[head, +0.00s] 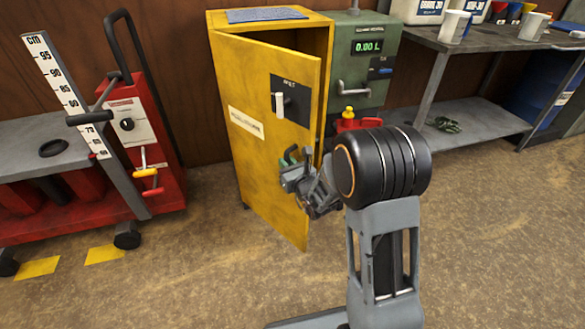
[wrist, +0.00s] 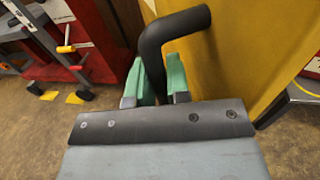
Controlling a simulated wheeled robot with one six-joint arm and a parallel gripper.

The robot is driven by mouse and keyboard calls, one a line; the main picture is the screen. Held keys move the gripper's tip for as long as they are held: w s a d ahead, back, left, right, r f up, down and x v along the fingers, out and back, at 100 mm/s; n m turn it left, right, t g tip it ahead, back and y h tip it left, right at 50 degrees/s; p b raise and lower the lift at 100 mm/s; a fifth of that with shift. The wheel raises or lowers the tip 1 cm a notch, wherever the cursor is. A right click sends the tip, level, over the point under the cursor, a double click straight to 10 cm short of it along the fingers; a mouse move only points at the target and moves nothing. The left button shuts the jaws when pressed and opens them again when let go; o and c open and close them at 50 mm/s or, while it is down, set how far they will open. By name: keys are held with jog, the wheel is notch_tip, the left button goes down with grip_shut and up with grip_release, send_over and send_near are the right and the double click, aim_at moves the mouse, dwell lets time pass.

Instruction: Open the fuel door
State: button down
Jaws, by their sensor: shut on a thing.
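The yellow cabinet's fuel door (head: 255,95) stands partly open in the head view. Its right edge is swung out from the cabinet body (head: 327,48), and a dark gap shows along the top. The door also fills the right of the wrist view (wrist: 245,50). My gripper (head: 289,160), with green fingertips, is at the door's front, low on its right half. In the wrist view my gripper (wrist: 160,82) is shut on the black bent door handle (wrist: 178,30). The cabinet's inside is mostly hidden.
A red lift cart (head: 130,100) with a cm scale stands left, beside yellow floor marks (head: 105,253). A green dispenser (head: 365,30) and a red can (head: 352,122) are right of the cabinet. A grey bench (head: 480,40) stands farther right. The floor before the door is clear.

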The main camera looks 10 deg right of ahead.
jog(key=shift+a+r, duration=0.1)
jog(key=shift+a, duration=0.2)
jog(key=shift+d, duration=0.1)
jog(key=c, duration=1.1)
grip_release()
jog(key=shift+d, duration=0.1)
